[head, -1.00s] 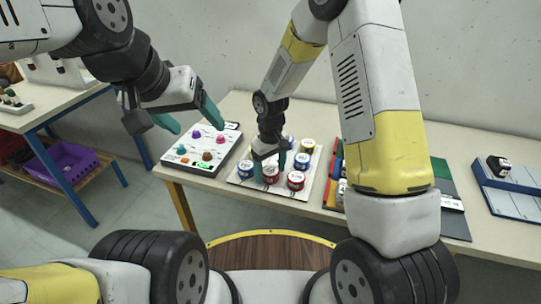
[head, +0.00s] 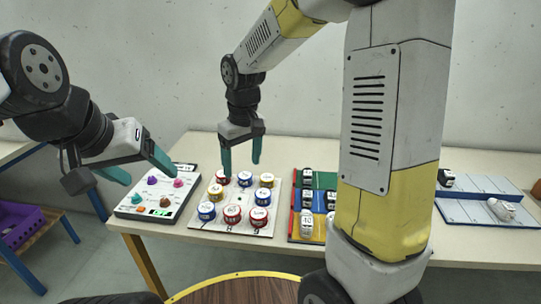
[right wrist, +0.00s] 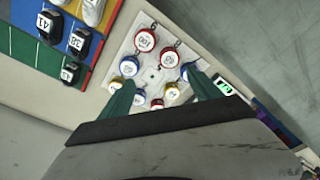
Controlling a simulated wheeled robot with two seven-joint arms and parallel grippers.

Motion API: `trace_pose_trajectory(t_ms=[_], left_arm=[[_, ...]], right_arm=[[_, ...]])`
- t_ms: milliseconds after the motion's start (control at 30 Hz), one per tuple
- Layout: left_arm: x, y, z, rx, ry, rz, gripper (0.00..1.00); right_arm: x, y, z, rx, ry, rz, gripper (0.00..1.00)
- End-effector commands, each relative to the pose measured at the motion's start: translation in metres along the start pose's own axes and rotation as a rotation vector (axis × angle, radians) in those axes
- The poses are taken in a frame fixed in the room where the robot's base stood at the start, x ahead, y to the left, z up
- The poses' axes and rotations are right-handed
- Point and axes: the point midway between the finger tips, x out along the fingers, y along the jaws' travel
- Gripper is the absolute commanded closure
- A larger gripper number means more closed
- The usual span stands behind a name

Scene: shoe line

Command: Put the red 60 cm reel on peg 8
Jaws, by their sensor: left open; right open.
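Several round reels stand on a white peg board (head: 238,197), and a bare spot shows near its middle. Three are red: a front-middle reel (head: 232,214), whose label seems to read 60, a front-right reel (head: 259,217) and a back-left reel (head: 223,178). The front-middle reel also shows in the right wrist view (right wrist: 169,60). The numbers by the pegs are too small to read surely. My right gripper (head: 241,165) is open and empty above the back of the board, fingers down. My left gripper (head: 143,172) is open and empty above the control panel.
A control panel (head: 157,205) with coloured knobs lies left of the board. A coloured mat (head: 320,180) with small numbered shoes is on the right, partly behind my right arm. A blue rack (head: 475,210) stands further right. A purple crate (head: 20,224) is at far left.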

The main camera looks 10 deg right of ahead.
Motion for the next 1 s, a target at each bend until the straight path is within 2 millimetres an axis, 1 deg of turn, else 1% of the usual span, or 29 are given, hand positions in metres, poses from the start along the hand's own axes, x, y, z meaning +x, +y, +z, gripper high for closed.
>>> trace_pose_trajectory(t_ms=[33,100,167,200,333,400,500,600,700,1000], left_arm=[[0.0,0.0,0.0,0.0,0.0,0.0,0.27],[0.0,0.0,0.0,0.0,0.0,0.0,0.27],[0.0,0.0,0.0,0.0,0.0,0.0,0.27],[0.0,0.0,0.0,0.0,0.0,0.0,0.27],[0.0,0.0,0.0,0.0,0.0,0.0,0.27],[0.0,0.0,0.0,0.0,0.0,0.0,0.27],[0.0,0.0,0.0,0.0,0.0,0.0,0.27],[0.0,0.0,0.0,0.0,0.0,0.0,0.27],[0.0,0.0,0.0,0.0,0.0,0.0,0.27],[0.0,0.0,0.0,0.0,0.0,0.0,0.27]], right_arm=[[-0.024,0.007,0.015,0.043,0.045,0.007,0.27],[-0.049,0.011,0.037,0.101,0.098,0.009,0.27],[-0.067,0.014,0.056,0.153,0.143,0.01,0.27],[-0.078,0.015,0.069,0.185,0.174,0.011,0.27],[-0.108,0.015,0.112,0.289,0.277,0.008,0.27],[-0.118,0.013,0.133,0.34,0.328,0.006,0.27],[-0.127,0.008,0.157,0.398,0.391,0.001,0.27],[-0.131,0.004,0.173,0.438,0.435,-0.005,0.27],[-0.132,0.002,0.181,0.459,0.459,-0.008,0.27],[-0.132,0.001,0.184,0.466,0.466,-0.009,0.27]])
